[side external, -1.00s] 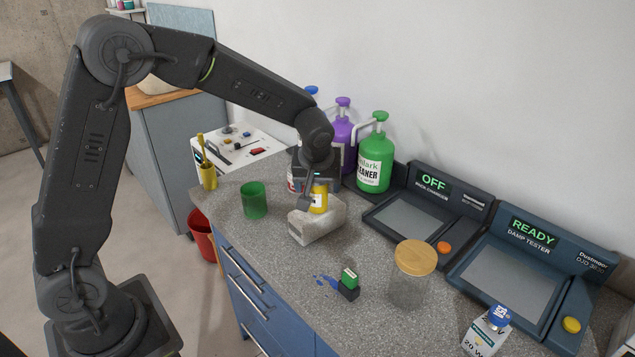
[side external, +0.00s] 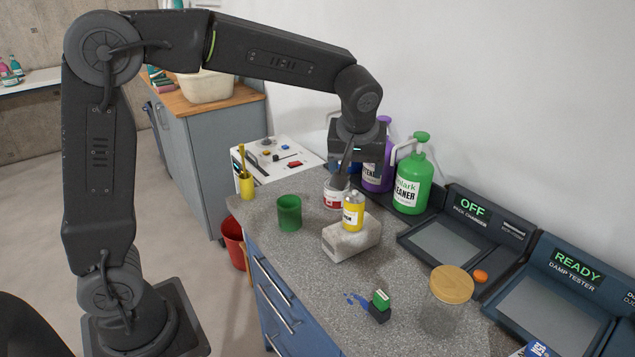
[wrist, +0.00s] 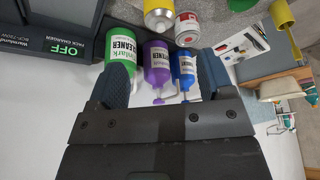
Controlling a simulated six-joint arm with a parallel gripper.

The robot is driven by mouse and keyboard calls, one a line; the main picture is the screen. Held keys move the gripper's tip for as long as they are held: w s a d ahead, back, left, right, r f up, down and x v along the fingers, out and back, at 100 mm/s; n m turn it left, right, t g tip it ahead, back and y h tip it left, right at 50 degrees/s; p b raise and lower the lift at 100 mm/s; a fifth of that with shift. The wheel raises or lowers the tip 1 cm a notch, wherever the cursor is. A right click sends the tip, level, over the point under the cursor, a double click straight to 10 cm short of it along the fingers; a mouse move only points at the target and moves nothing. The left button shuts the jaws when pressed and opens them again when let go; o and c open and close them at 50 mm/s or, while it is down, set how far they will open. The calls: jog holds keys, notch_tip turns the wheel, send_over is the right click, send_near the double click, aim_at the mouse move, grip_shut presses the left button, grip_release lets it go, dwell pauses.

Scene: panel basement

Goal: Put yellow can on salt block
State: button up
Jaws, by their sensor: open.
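The yellow can (side external: 353,213) stands upright on top of the salt block (side external: 343,241), a pale stone-like block on the grey counter. My gripper (side external: 352,168) is above and slightly behind the can in the side view, apart from it. In the wrist view the yellow can (wrist: 158,18) shows at the top edge, beyond the open fingers (wrist: 160,85), with nothing between them. The salt block is not clear in the wrist view.
A red-and-white tin (side external: 334,193) stands just behind the can. Green (side external: 412,178) and purple (side external: 377,170) pump bottles line the wall. A green cup (side external: 289,212) is left of the block. A cork-lidded jar (side external: 445,305) stands at the front right.

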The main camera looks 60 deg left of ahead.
jog(key=s+d+r+m+t+h, duration=0.1)
jog(key=s+m, duration=0.8)
jog(key=s, duration=1.4)
jog(key=shift+s+d+t+h, duration=0.2)
jog(key=shift+t+h, duration=0.5)
jog(key=shift+h, duration=0.4)
